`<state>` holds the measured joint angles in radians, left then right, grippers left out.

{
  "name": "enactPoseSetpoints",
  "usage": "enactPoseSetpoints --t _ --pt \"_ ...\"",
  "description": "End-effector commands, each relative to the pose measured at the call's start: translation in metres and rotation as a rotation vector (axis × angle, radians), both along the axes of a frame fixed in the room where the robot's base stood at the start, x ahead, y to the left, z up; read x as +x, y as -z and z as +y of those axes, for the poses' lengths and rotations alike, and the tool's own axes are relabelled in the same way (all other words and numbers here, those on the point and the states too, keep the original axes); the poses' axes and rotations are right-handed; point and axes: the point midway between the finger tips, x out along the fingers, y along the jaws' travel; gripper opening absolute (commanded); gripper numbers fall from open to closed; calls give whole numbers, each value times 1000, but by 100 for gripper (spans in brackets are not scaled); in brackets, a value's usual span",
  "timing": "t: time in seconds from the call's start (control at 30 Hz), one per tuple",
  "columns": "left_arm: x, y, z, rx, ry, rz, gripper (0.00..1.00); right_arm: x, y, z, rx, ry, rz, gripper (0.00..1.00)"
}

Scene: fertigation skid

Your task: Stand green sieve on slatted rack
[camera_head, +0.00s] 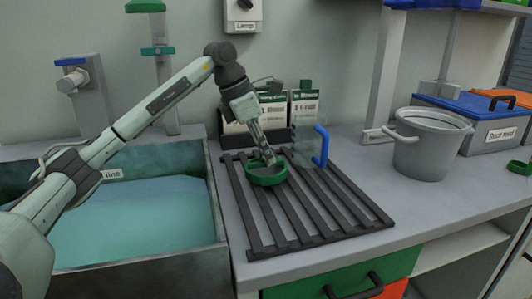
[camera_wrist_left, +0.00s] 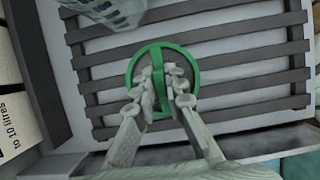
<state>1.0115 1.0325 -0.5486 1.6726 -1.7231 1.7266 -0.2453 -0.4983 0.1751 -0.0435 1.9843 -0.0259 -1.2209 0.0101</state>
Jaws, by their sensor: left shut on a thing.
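The green sieve (camera_head: 266,180) is a round, shallow ring at the back left part of the dark slatted rack (camera_head: 308,212). It looks level and lies on or just above the slats; I cannot tell whether it touches. In the left wrist view the sieve (camera_wrist_left: 163,45) is a green ring with a bar across its middle, over the slats of the rack (camera_wrist_left: 240,51). My left gripper (camera_head: 268,160) points down into the ring. In the wrist view its fingers (camera_wrist_left: 158,85) are closed on the bar. My right gripper is out of view.
A clear jug with a blue handle (camera_head: 321,146) stands at the rack's back edge, right of the sieve. A water-filled basin (camera_head: 135,215) is left, a grey bucket (camera_head: 425,150) right. Labelled packets (camera_head: 304,106) stand behind. The rack's front and right are clear.

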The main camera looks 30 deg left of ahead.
Motion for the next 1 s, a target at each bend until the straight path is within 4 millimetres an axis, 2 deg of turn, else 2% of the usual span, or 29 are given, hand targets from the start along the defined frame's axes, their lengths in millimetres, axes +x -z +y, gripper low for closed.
enactPoseSetpoints --t 0.33,0.37,0.5,0.8,0.87,1.0 --pt "0 4 0 0 0 0 0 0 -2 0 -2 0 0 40" --pt "0 3 0 0 0 0 14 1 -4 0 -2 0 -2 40" --pt "0 3 0 0 1 0 31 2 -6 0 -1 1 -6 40" --pt "0 1 0 0 1 0 32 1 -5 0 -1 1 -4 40" --pt "0 -3 0 0 1 -1 32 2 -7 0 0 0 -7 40" --pt "-5 -20 5 0 -1 -4 32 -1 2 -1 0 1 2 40"
